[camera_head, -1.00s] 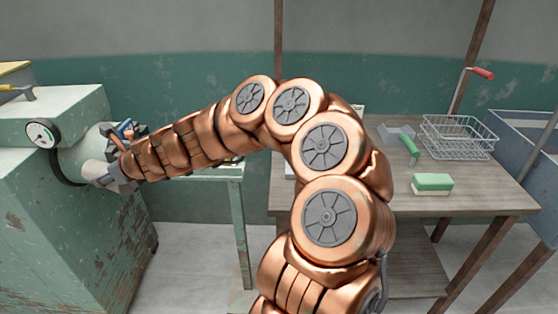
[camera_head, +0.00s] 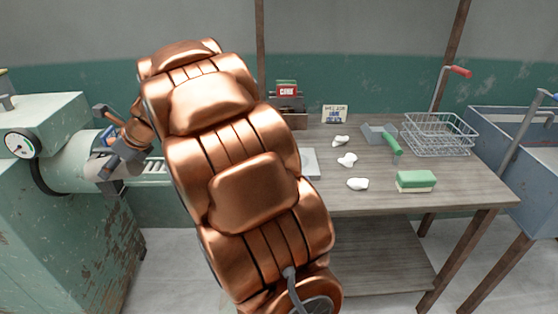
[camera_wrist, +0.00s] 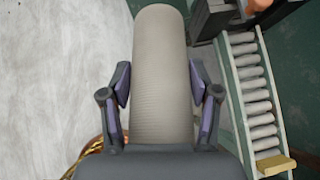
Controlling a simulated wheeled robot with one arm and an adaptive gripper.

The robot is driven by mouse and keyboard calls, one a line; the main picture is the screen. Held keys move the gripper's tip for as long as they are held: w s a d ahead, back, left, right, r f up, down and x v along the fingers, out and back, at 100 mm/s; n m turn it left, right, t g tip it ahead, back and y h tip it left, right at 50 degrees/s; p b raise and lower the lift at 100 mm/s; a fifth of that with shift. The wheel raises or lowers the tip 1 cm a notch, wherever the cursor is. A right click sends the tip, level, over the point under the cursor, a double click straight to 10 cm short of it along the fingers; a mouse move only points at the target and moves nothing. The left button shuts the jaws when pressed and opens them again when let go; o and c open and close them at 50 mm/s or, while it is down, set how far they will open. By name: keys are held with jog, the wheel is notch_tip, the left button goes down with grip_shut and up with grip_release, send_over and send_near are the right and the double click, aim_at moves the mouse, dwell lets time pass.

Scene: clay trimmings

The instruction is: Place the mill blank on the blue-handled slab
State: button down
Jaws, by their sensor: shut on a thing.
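The mill blank (camera_wrist: 162,60) is a long pale grey cylinder with a rounded end, pointing away from my wrist. My gripper (camera_wrist: 160,84) is shut on it, one finger on each side. In the head view my gripper (camera_head: 112,165) is at the left, by the green machine's barrel, and I cannot make out the blank clearly there. A pale flat slab (camera_head: 311,163) lies on the wooden table, partly hidden behind my arm. No blue handle shows on it, so I cannot tell whether it is the blue-handled slab.
The green machine (camera_head: 60,215) with a gauge stands left. A roller rack (camera_wrist: 255,90) is right of the blank. On the wooden table (camera_head: 450,185) are white lumps (camera_head: 357,184), a green-handled tool (camera_head: 392,144), a green-and-white block (camera_head: 416,182) and a wire basket (camera_head: 440,133).

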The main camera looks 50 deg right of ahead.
jog(key=s+d+n+g+h+p, duration=0.3)
jog(key=s+d+n+g+h, duration=0.7)
jog(key=s+d, duration=1.9)
jog(key=shift+n+t, duration=0.4)
jog(key=shift+t, duration=0.3)
jog(key=shift+w+d+f+p, duration=0.55)
jog(key=shift+w+d+f, duration=0.35)
jog(key=shift+d, duration=1.2)
jog(key=shift+w+d+f+p, duration=0.55)
jog(key=shift+w+d+f, duration=0.3)
jog(key=shift+d, duration=1.25)
jog(key=shift+w+d+f+p, duration=0.55)
jog(key=shift+w+d+f, duration=0.35)
jog(key=shift+d, duration=1.2)
jog(key=shift+f, duration=0.1)
jog(key=shift+c, duration=1.3)
grip_release()
jog(key=shift+s, duration=0.1)
